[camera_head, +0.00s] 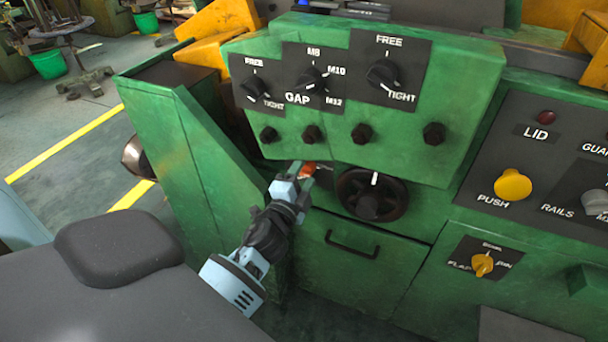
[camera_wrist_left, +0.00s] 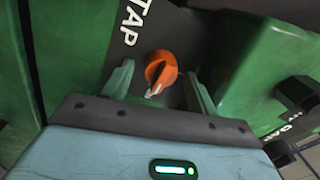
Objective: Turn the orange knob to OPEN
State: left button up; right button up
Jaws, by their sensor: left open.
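The orange knob (camera_wrist_left: 160,72) sits on a black plate (camera_wrist_left: 176,42) lettered TAP in the left wrist view. Its white mark points toward the lower left of that view. In the head view a bit of the orange knob (camera_head: 307,169) shows just beyond my left gripper (camera_head: 300,178). My left gripper is open, with one green-tinted finger on each side of the knob in the wrist view (camera_wrist_left: 160,88). I cannot tell whether the fingers touch it. The OPEN lettering is hidden or too small to read. My right gripper is not in view.
A dark handwheel (camera_head: 372,194) is close to the right of the orange knob. The overhanging green panel (camera_head: 340,140) above carries black dials and bolts. A drawer handle (camera_head: 351,245) is below. A yellow push button (camera_head: 512,184) and a yellow selector (camera_head: 482,265) are at right.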

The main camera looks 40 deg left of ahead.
pick_arm(q)
jog(key=v, duration=0.7)
jog(key=shift+s+b, duration=0.4)
jog(key=shift+b, duration=0.05)
